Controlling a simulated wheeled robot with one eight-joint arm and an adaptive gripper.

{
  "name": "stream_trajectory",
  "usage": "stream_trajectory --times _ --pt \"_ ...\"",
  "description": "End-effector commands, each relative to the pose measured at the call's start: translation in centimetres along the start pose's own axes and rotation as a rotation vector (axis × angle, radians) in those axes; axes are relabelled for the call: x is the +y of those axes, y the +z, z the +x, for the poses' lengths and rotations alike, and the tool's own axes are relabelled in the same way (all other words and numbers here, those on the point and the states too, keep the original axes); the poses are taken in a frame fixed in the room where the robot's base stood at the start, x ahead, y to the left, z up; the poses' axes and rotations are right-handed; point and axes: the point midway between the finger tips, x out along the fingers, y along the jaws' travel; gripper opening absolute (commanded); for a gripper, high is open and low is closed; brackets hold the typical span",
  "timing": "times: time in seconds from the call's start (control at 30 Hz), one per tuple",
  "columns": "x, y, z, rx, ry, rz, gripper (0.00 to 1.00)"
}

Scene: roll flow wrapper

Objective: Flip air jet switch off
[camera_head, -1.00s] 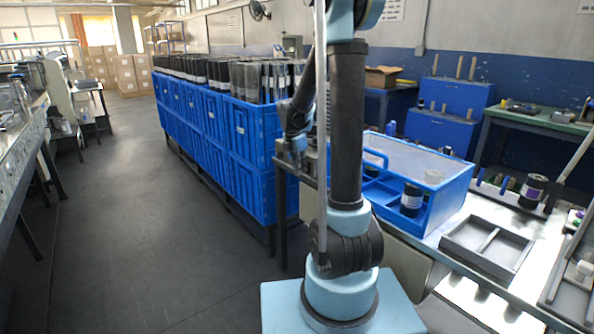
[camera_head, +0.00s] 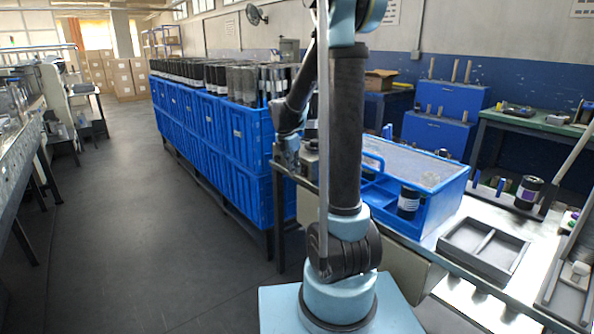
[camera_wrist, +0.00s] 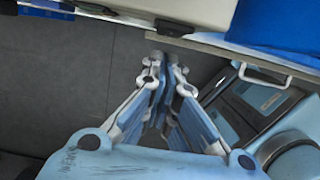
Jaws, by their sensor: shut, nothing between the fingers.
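I cannot make out the air jet switch for certain in either view. In the wrist view, a small dark fitting (camera_wrist: 175,27) sits on the edge of a pale surface, just beyond my fingertips; I cannot tell whether it is the switch. My gripper (camera_wrist: 165,63) is shut and empty, its fingertips apart from that fitting in the picture. In the head view my gripper (camera_head: 287,155) hangs beside the near end of the blue crates, left of the bench, partly hidden by my arm.
Stacked blue crates (camera_head: 250,205) with dark rolls stand left of my arm. A blue bin (camera_head: 440,205) and grey divided tray (camera_head: 485,248) sit on the bench at right. A metal handle (camera_wrist: 265,78) lies right of my fingers. The left floor aisle (camera_head: 130,230) is clear.

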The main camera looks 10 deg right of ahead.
Motion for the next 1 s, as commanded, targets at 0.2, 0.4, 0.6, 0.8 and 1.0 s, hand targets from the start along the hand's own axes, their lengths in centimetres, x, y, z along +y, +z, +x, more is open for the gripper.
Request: stream_trajectory --times 0.2,0.4,0.6,0.8,1.0 --pt "0.2 -1.5 -2.8 0.003 0.000 -0.003 0.00" --pt "0.2 -1.1 -6.0 0.004 0.000 -0.002 0.00" --pt "0.1 -0.7 -8.7 0.005 -0.001 0.000 0.00" --pt "0.0 -0.3 -10.1 0.005 -0.001 0.003 0.00" --pt "0.0 -0.3 -10.4 0.005 -0.001 0.002 0.00"
